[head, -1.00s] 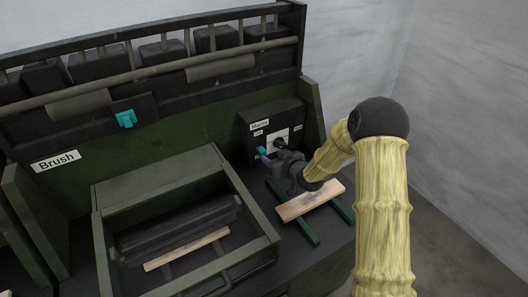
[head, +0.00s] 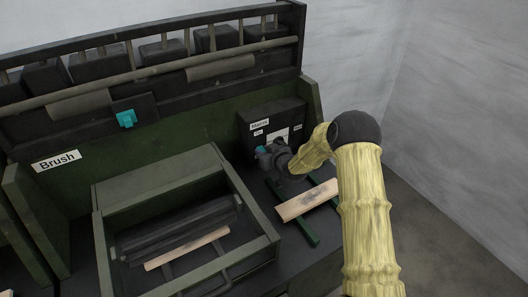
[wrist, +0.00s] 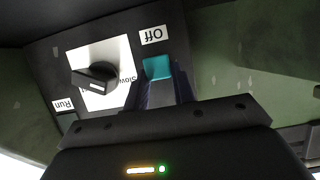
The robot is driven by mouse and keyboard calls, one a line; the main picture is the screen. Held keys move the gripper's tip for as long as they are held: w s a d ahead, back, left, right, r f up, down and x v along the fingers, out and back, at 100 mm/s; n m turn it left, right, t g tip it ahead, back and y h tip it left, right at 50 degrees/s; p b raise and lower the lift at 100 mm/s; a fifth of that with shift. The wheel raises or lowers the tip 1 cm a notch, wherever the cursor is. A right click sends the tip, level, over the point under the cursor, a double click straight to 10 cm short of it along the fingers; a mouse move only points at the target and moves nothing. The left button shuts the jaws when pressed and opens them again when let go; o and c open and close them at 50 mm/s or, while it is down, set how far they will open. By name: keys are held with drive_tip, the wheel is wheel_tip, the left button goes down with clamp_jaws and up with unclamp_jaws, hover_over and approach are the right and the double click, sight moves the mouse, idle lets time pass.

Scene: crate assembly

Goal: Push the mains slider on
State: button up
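The mains box (head: 285,118) is a dark box with white labels at the back right of the bench. Its teal slider (head: 262,149) shows at the box's lower left, partly hidden by my gripper (head: 268,158). In the wrist view the teal slider (wrist: 158,67) sits just below the "Off" label (wrist: 154,36). My gripper's fingertips (wrist: 163,88) are right at the slider's near edge and overlap it in view. I cannot tell if they touch it, or whether the fingers are parted or together.
A black knob (wrist: 95,75) on a white plate is beside the slider. A wooden board (head: 307,201) lies on green rails (head: 305,228) below my arm. An open green tray (head: 262,252) stands to the left. A teal piece (head: 126,118) is on the upper left panel.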

clamp_jaws()
wheel_tip(320, 180, up, 4)
drive_tip(key=shift+r+p, duration=0.1)
drive_tip(key=shift+p, duration=0.65)
drive_tip(key=o, duration=0.6)
unclamp_jaws()
drive_tip(key=shift+o, duration=0.2)
drive_tip(key=shift+s+d, duration=0.1)
drive_tip(key=shift+d, duration=0.05)
drive_tip(key=b+v, duration=0.1)
drive_tip(key=v, duration=1.6)
